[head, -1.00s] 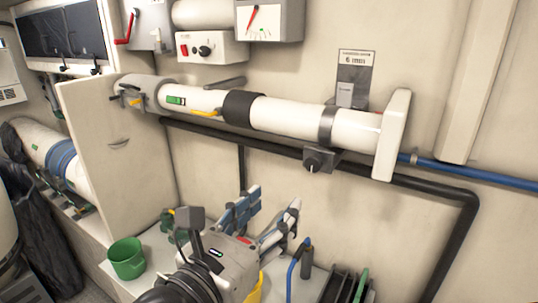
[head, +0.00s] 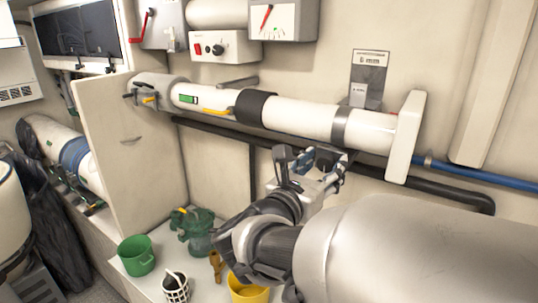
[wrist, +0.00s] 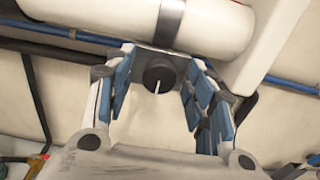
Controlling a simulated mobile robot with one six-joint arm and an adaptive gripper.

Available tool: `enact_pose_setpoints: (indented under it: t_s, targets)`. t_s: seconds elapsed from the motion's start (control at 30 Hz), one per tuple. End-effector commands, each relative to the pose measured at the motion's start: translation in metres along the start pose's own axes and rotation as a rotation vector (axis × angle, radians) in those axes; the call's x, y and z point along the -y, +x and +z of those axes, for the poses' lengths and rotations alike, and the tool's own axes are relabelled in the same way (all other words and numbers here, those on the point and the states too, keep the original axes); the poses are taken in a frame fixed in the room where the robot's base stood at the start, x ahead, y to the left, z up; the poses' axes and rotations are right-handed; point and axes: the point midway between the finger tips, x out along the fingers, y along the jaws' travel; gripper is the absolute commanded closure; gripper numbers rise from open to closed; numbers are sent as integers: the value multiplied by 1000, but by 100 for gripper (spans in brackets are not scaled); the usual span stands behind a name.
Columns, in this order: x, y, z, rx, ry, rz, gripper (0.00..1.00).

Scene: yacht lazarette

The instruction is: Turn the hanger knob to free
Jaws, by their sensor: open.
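The hanger knob (wrist: 158,76) is a round black knob with a white pointer line, on a grey bracket (wrist: 157,57) below the white tube. In the wrist view the line points roughly straight down. My gripper (wrist: 157,84) is open, with one blue-padded finger on each side of the knob. A gap shows between each finger and the knob, and I cannot tell any contact. In the head view my gripper (head: 327,172) is below the tube's right part, and my arm and fingers hide most of the knob.
The white tube (head: 290,115) runs along the wall, with a strap (head: 340,126) above the bracket and a white end plate (head: 405,137) at right. A black pipe (head: 435,188) runs below. A green bucket (head: 136,256) and yellow bucket (head: 248,291) stand lower down.

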Motion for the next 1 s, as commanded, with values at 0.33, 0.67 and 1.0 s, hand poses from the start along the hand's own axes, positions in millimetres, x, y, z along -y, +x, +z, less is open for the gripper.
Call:
enact_pose_setpoints:
  t_s: [0.33,0.67,1.0]
  targets:
    - [0,5,0,1,0,0,50]
    - [0,5,0,0,0,0,71]
    - [0,5,0,0,0,0,93]
